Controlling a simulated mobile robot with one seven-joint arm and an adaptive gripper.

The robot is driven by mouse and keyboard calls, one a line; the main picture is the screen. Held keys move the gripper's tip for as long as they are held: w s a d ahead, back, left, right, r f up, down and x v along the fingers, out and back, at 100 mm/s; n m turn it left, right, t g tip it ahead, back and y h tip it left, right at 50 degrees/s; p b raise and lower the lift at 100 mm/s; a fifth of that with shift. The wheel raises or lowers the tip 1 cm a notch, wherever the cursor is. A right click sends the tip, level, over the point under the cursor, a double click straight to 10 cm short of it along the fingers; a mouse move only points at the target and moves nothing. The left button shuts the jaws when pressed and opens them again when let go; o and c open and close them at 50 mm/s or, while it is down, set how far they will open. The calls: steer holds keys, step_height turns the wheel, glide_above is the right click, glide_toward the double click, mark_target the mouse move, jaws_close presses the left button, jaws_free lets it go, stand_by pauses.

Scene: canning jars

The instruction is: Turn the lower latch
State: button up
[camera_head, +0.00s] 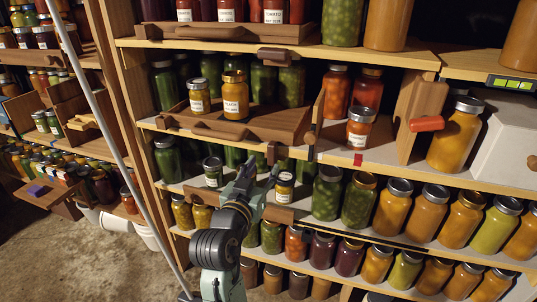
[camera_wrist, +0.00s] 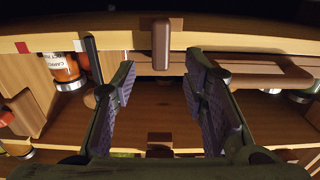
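The lower latch (camera_head: 271,153) is a small brown wooden block on the front edge of the middle shelf, in the head view. In the wrist view, which shows the scene upside down, the latch (camera_wrist: 161,45) stands upright across the shelf edge. My gripper (camera_head: 262,172) is just below and in front of it in the head view. In the wrist view my gripper (camera_wrist: 162,68) is open, with one dark padded finger on each side of the latch in the picture. Nothing is between the fingers; I see no contact.
A similar brown latch (camera_head: 275,56) is on the shelf edge above. A brown wooden tray (camera_head: 205,128) with jars stands left of the lower latch. A carrot jar (camera_head: 360,128) is to the right. Small jars (camera_head: 284,187) stand close around my gripper on the shelf below.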

mark_target(271, 154)
steer(key=p+x, duration=0.1)
steer(key=x, duration=0.6)
steer(key=shift+c, duration=0.4)
jaws_close()
